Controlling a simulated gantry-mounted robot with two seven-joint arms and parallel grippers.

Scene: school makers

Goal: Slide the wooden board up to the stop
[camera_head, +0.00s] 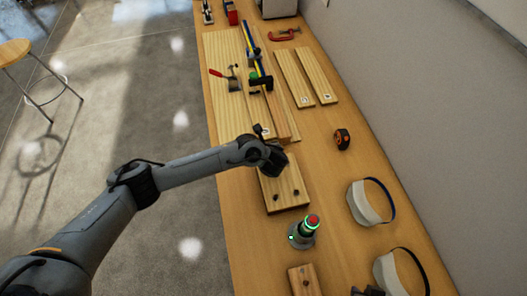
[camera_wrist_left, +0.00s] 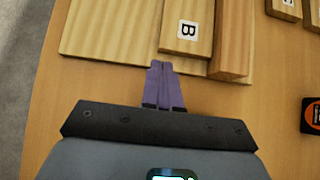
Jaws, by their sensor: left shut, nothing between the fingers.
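The wooden board marked B (camera_wrist_left: 187,12) lies on a wide pale base board (camera_wrist_left: 105,32), beside a wooden rail (camera_wrist_left: 232,42) on its right. In the head view, its labelled near end (camera_head: 264,130) shows just beyond my left gripper (camera_head: 274,160). My left gripper (camera_wrist_left: 161,66) is shut and empty in the wrist view, its purple fingertips at the near end of board B. I cannot tell whether they touch it. The far end of board B is unclear in the head view, and I cannot make out the stop for certain. My right gripper cannot be made out.
A red-handled clamp (camera_head: 232,78) and a blue-and-yellow bar (camera_head: 256,60) lie around the base board. Two loose boards (camera_head: 305,78) lie right of it. A small board (camera_head: 285,190), a green-lit red button (camera_head: 310,222) and a tape measure (camera_head: 342,138) are nearer.

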